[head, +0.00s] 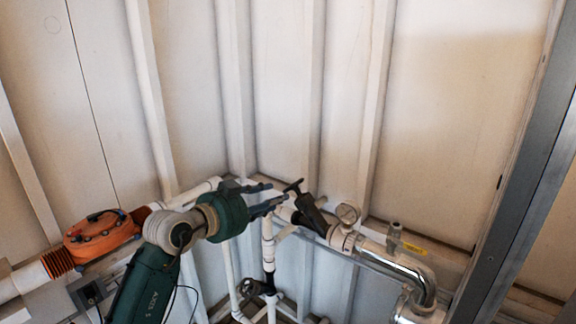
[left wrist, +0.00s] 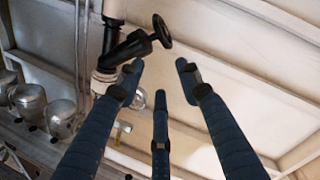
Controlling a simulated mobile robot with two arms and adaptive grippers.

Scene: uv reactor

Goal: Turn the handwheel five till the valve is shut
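A black valve (head: 311,212) with a small black handwheel (head: 293,186) sits on the white pipe near the corner. In the left wrist view the handwheel (left wrist: 162,31) is at the upper middle, on the slanted valve body (left wrist: 126,47). No number can be read on it. My left gripper (head: 268,196) has its fingers spread and points at the handwheel from the left. In the left wrist view its three fingers (left wrist: 160,88) are apart and empty, and the wheel shows beyond the fingertips. Whether a finger touches the wheel cannot be told. My right gripper is not in view.
A second black valve (head: 258,287) sits lower on a vertical pipe. A round gauge (head: 348,213) and a shiny metal elbow (head: 415,272) are to the right. An orange unit (head: 100,234) is on the left. A grey metal post (head: 515,205) stands at the right.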

